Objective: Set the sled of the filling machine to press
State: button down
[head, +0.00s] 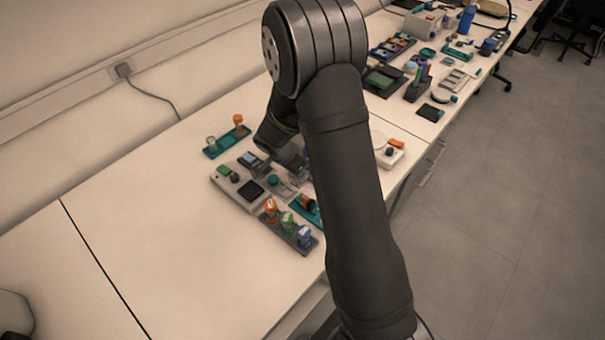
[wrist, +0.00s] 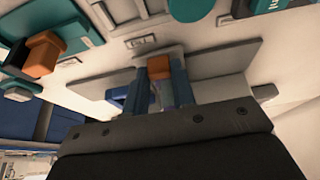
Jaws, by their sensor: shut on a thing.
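In the wrist view my gripper (wrist: 160,88) has its two blue-grey fingers on either side of a small part with an orange-brown top (wrist: 159,66). It is shut on this part. The part sits by a light grey body with flat grey plates (wrist: 220,58) to both sides; I cannot tell for certain whether it is the sled of the filling machine. In the head view my gripper is at the cluster of devices in the middle of the bench, and my own arm hides its fingertips and what they hold.
A grey device with a dark screen (head: 251,190) stands left of my gripper. A rack with orange, green and blue-capped items (head: 288,227) lies in front. A teal tray (head: 226,142) is behind left. The left part of the bench is clear.

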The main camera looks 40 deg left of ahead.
jog(key=a, duration=0.9)
jog(key=shift+r, duration=0.1)
jog(key=shift+a, duration=0.1)
jog(key=c, duration=1.3)
grip_release()
jog(key=shift+a, duration=0.1)
jog(key=shift+o, duration=0.5)
jog(key=v, duration=1.7)
jog(key=shift+r, duration=0.2)
jog(key=shift+f, duration=0.1)
jog(key=x, duration=1.7)
jog(key=shift+d+f, duration=0.25)
jog(key=shift+d, duration=0.1)
